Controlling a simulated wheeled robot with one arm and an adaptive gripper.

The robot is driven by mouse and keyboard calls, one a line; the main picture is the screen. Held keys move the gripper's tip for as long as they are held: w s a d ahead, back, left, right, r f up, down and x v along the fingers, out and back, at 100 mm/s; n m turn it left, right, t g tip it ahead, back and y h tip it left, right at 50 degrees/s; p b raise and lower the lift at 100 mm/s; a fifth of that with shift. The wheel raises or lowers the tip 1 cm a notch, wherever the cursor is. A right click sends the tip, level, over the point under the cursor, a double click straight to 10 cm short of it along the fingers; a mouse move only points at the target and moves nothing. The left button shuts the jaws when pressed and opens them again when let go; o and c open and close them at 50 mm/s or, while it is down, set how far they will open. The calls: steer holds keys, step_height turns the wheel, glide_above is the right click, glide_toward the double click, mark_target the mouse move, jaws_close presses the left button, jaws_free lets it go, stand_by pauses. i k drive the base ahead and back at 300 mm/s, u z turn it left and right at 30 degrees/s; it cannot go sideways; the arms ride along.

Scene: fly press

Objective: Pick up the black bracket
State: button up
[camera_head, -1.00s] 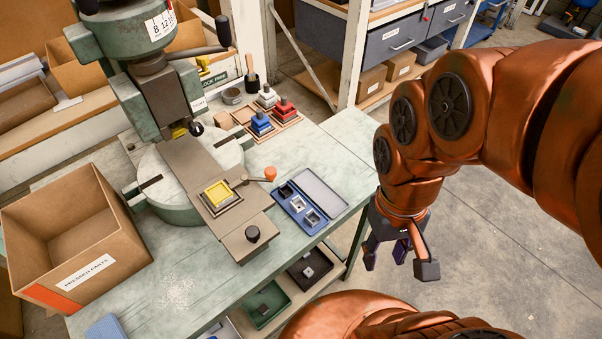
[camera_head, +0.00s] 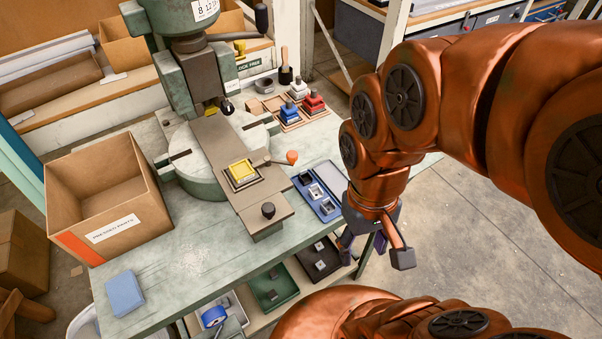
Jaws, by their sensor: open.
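A blue case (camera_head: 336,211) lies on the bench right of the press, with several small parts in a row of slots. The rear part looks dark and is probably the black bracket (camera_head: 305,178); its shape is too small to make out. Paler parts lie in the slots in front of it. My gripper (camera_head: 373,248) hangs to the right of the case, past the bench's right edge, pointing down. Its fingers are apart and nothing shows between them. It is clear of the case and the bracket.
The fly press (camera_head: 196,165) holds a yellow piece (camera_head: 242,170) on its slide, with an orange-knobbed handle (camera_head: 291,157) near the case. A cardboard box (camera_head: 105,195) stands left. Red and blue stamp-like tools (camera_head: 313,102) stand behind. Trays (camera_head: 272,290) sit under the bench.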

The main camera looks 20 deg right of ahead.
mark_target(305, 178)
steer(key=u, duration=1.65)
steer(key=k, duration=1.1)
steer(key=z, duration=0.4)
